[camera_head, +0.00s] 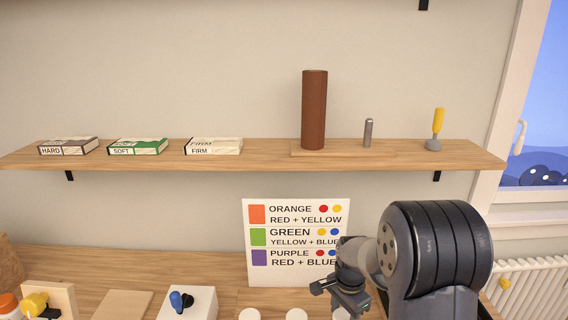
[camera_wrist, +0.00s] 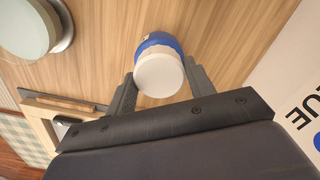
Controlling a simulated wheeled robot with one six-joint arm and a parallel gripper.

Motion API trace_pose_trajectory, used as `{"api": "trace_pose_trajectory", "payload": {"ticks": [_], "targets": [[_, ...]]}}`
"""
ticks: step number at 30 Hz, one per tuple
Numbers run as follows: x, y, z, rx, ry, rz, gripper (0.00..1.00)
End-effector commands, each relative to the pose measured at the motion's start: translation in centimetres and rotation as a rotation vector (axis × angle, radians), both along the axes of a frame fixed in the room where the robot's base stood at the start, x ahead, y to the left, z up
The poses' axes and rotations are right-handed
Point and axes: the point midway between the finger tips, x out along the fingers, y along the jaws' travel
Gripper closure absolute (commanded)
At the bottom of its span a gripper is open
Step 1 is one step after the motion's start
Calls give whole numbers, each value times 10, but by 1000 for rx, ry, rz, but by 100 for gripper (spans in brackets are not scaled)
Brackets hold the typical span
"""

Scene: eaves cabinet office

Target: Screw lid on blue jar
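In the wrist view, a round white lid (camera_wrist: 159,77) sits between the two fingers of my gripper (camera_wrist: 160,82). The fingers appear to touch it on both sides. The blue jar (camera_wrist: 157,40) shows directly behind the lid, with a small pale patch on its side. The lid lines up with the jar and covers its mouth; I cannot tell whether it is seated. In the head view my gripper (camera_head: 340,291) is low over the desk, in front of the colour chart, and the blue jar cannot be made out.
The colour chart (camera_head: 296,242) stands behind my gripper. White discs (camera_head: 297,315) lie along the bottom edge. A white block (camera_head: 188,303) with a blue-tipped item stands left. A shelf (camera_head: 260,154) holds boxes and a brown cylinder (camera_head: 314,110). A pale round container (camera_wrist: 28,28) stands beside the jar.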

Motion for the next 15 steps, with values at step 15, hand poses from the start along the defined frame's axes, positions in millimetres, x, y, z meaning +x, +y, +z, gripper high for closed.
{"api": "trace_pose_trajectory", "payload": {"ticks": [15], "targets": [[0, 0, 0, 0, 0, 10, 25]]}}
